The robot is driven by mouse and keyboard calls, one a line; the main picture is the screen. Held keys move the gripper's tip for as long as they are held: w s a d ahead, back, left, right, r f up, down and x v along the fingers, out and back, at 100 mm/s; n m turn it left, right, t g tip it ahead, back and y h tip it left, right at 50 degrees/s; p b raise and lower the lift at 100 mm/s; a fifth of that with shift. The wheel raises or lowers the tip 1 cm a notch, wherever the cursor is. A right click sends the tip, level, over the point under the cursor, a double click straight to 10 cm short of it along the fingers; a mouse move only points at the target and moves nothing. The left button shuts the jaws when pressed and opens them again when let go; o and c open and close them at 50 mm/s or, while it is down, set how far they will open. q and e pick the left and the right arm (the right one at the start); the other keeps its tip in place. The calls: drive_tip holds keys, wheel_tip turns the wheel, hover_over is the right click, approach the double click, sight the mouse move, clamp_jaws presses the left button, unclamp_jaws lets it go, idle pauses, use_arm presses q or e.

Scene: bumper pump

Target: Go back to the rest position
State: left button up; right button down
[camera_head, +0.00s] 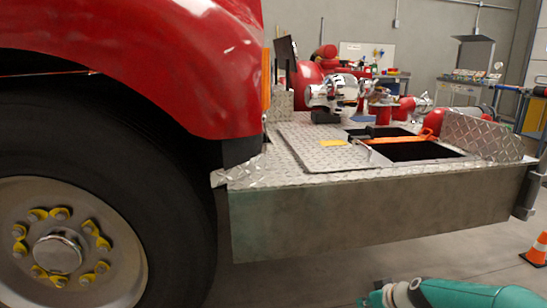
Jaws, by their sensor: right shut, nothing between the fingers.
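My right arm, teal with a grey ring, comes in low at the bottom right. My right gripper (370,300) is at its left end, at the bottom edge of the picture, and little of it shows. It is shut with nothing in it. It is low in front of the bumper, apart from it. My left gripper is not in view. The red truck's diamond-plate bumper (360,222) stands ahead, with an open compartment (412,152) in its top. An orange strap-like thing (397,140) lies across the opening.
A large tire (110,145) under a red fender (150,60) fills the left. Pump fittings (335,92) stand on the bumper deck. An orange cone (537,250) stands at the right edge. The floor (300,285) in front of the bumper looks clear.

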drive_tip(key=s+a+f+m+g, duration=0.1)
drive_tip(key=s+a+f+g, duration=0.25)
drive_tip(key=s+f, duration=0.6)
drive_tip(key=s+a+f+g, duration=0.2)
drive_tip(key=s+a+f, duration=0.2)
drive_tip(key=s+f, duration=0.5)
drive_tip(key=s+a+f+m+g, duration=0.1)
drive_tip(key=s+a+f, duration=0.1)
drive_tip(key=s, duration=0.7)
drive_tip(key=s+a+f+m+g, duration=0.1)
drive_tip(key=s+a+f+m, duration=0.15)
drive_tip(key=s, duration=0.65)
wheel_tip(320, 180, up, 37)
drive_tip(key=w+m+p, duration=0.1)
drive_tip(key=w+p, duration=0.1)
drive_tip(key=p, duration=3.5)
drive_tip(key=shift+r+t+p, duration=0.2)
drive_tip(key=shift+t+p, duration=0.1)
drive_tip(key=shift+t, duration=0.05)
drive_tip(key=shift+d, duration=0.1)
